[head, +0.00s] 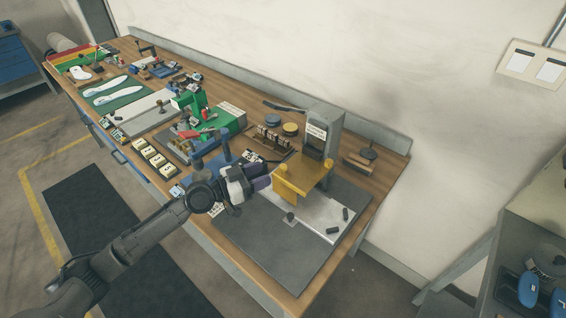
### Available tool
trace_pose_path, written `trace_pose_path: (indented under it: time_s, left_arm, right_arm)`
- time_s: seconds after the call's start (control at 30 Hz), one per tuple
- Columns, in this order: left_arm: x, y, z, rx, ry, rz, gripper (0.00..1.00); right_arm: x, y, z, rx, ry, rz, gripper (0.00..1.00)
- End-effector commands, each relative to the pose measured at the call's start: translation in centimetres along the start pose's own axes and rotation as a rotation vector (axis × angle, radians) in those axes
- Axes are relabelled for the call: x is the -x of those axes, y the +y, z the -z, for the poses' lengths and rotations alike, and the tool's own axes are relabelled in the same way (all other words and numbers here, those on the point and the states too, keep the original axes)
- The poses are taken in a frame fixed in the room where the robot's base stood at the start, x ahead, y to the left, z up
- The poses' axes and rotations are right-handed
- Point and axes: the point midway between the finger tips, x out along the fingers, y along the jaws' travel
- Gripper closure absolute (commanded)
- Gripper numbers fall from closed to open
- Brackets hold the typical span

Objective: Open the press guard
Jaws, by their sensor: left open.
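The press (324,125) is a grey upright machine with a white label, standing at the right part of the long wooden bench. Its guard (299,177) is a yellow panel at the front of the press, over a light metal plate. My left gripper (266,181) is open, with its fingers just left of the yellow guard. I cannot tell whether they touch it. The lower front of the press is partly hidden behind the guard. My right gripper is not in view.
A dark mat (262,246) lies in front of the press, with small dark parts on the metal plate. A green machine (229,120) and several yellow-framed blocks (152,158) stand to the left. A stand with a dark knob (369,153) is right of the press.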

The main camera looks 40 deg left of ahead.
Motion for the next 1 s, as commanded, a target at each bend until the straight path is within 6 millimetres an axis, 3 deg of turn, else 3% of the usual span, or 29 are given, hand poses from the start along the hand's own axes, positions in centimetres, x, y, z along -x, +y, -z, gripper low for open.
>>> trace_pose_path:
  time_s: [0.2,0.5,1.0]
  left_arm:
    - [-3.6,0.0,0.2,0.003,0.002,0.000,0.53]
    - [-6.6,0.0,0.0,0.002,0.000,0.000,0.53]
    - [-7.3,0.1,-0.1,0.000,-0.002,-0.001,0.55]
  right_arm:
    - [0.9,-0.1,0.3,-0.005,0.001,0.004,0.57]
    - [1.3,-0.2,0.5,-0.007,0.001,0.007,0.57]
    - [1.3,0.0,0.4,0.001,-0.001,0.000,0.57]
